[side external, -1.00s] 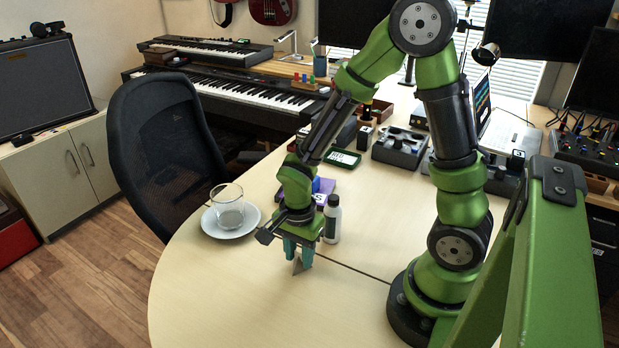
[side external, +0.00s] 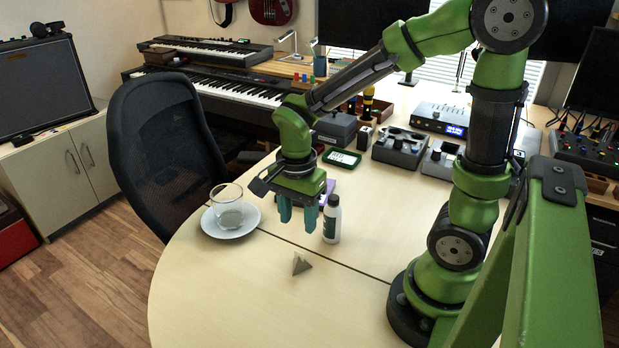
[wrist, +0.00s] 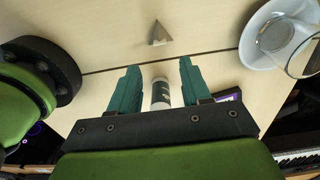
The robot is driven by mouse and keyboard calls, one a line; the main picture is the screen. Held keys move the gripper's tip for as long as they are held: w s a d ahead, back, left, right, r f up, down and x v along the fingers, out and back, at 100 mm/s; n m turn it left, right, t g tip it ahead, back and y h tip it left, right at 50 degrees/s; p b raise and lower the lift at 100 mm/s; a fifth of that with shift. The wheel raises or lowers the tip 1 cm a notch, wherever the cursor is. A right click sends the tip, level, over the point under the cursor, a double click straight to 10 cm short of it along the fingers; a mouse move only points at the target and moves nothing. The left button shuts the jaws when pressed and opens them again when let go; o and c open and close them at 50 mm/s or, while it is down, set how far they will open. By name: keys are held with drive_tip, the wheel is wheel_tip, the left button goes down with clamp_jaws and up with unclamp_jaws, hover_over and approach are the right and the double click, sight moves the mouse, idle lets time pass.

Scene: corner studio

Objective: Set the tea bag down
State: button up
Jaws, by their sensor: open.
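The tea bag (side external: 301,264) is a small grey pyramid resting on the bare tabletop in the side external view. It also shows in the wrist view (wrist: 158,35), beyond my fingertips and clear of them. My gripper (side external: 297,219), with teal fingers, is open and empty. It hangs above the table, behind the tea bag and apart from it. In the wrist view my gripper's fingers (wrist: 158,72) are spread wide, with a bottle seen in the gap between them.
A white-and-dark bottle (side external: 332,221) stands close to the right of my fingers. A glass cup (side external: 227,207) sits on a white saucer (side external: 210,232) to the left. The table's front (side external: 240,310) is clear. Boxes and devices (side external: 400,148) stand farther back.

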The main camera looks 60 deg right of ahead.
drive_tip(key=s+r+n+t+y, duration=0.1)
drive_tip(key=s+r+n+t, duration=0.1)
drive_tip(key=r+n, duration=0.4)
drive_tip(key=s+a+r+n+t+y, duration=0.1)
drive_tip(key=s+r+n+t, duration=0.1)
drive_tip(key=r+n+t, duration=0.3)
drive_tip(key=r+n, duration=0.1)
drive_tip(key=n, duration=0.2)
drive_tip(key=shift+s+r, duration=0.2)
